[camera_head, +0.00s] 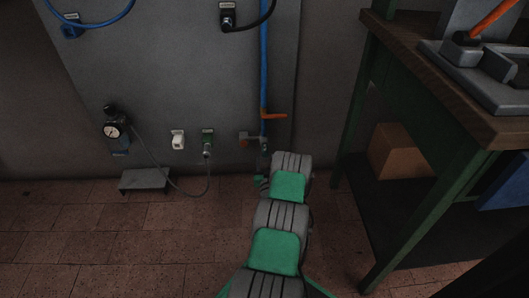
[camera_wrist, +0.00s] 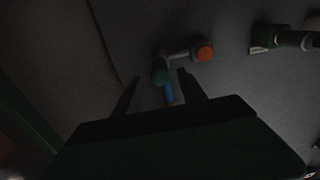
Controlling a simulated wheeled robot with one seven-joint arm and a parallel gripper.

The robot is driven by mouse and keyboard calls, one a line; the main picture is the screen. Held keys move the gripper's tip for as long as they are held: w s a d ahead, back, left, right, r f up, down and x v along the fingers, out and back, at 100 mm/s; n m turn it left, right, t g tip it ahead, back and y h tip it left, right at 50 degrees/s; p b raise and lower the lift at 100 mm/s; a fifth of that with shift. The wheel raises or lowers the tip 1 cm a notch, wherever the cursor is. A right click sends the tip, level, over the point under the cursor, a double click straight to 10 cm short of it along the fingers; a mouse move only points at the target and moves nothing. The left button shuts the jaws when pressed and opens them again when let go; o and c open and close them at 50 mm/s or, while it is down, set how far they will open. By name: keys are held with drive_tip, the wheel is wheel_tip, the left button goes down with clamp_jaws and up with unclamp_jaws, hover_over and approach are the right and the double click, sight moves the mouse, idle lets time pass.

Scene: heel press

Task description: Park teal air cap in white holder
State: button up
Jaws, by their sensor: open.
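The teal air cap (camera_wrist: 160,74) is in the wrist view, at the end of a grey branch fitting by the blue pipe (camera_wrist: 168,93). My gripper (camera_wrist: 160,84) is open. Its two dark fingers point toward the wall, and the cap shows between and just beyond their tips; I cannot tell whether they touch. In the head view I cannot make out the cap clearly, and my arm hides my fingers. The white holder (camera_head: 178,139) is on the grey wall panel, left of the pipe, and looks empty from here.
A green coupling (camera_head: 208,142) with a hose is beside the holder. A gauge (camera_head: 113,132) is further left. An orange valve handle (camera_head: 274,116) and an orange end piece (camera_wrist: 204,52) are near the cap. A workbench (camera_head: 418,88) stands at right.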

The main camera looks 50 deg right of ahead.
sight(265, 150)
drive_tip(key=b+x, duration=0.1)
drive_tip(key=x, duration=0.1)
drive_tip(key=b+x, duration=0.1)
drive_tip(key=x, duration=0.2)
drive_tip(key=shift+a+f, duration=0.1)
drive_tip(key=shift+f, duration=0.1)
drive_tip(key=shift+w+d+r+b, duration=0.15)
drive_tip(key=shift+w+d+b, duration=0.25)
drive_tip(key=shift+d, duration=0.15)
drive_tip(key=shift+b, duration=0.35)
idle(0.3)
drive_tip(key=shift+c, duration=0.3)
clamp_jaws()
idle(0.4)
idle(0.8)
drive_tip(key=shift+b+v, duration=0.45)
drive_tip(key=shift+v, duration=2.55)
drive_tip(key=shift+s+a, duration=0.1)
drive_tip(key=shift+a, duration=0.1)
